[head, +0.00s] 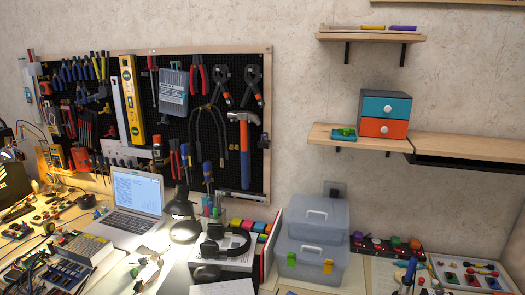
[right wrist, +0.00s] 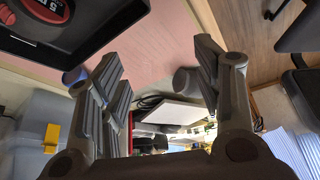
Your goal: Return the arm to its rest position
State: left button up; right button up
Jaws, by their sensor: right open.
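My right gripper (right wrist: 158,75) fills the middle of the right wrist view. Its two ribbed grey fingers are spread apart, with nothing held between them. A pinkish surface shows beyond the fingertips. A white box-like object (right wrist: 172,112) shows farther off in the gap between the fingers. Neither arm nor gripper shows in the head view. My left gripper is in neither view.
The desk holds a laptop (head: 137,202), headphones (head: 226,243) and clear stacked toolboxes (head: 312,262). A pegboard (head: 206,140) with tools hangs behind. A shelf (head: 345,138) carries a small drawer unit (head: 384,116). In the wrist view, a black tray (right wrist: 105,35) is close at upper left.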

jog(key=s+a+f+m+t, duration=0.1)
jog(key=s+a+f+m, duration=0.2)
jog(key=s, duration=0.5)
jog(key=s+d+f+m+h, duration=0.3)
jog(key=s+d+m+h, duration=0.15)
jog(key=s+d, duration=0.5)
notch_tip(320, 180, down, 25)
jog(key=s+a+g, duration=0.2)
jog(key=s, duration=0.1)
jog(key=s+d+f+g, duration=0.1)
jog(key=s+d+f, duration=0.1)
jog(key=s+f, duration=1.4)
jog(key=shift+d+f+y, duration=0.15)
jog(key=shift+d+y, duration=0.2)
jog(key=shift+d, duration=0.05)
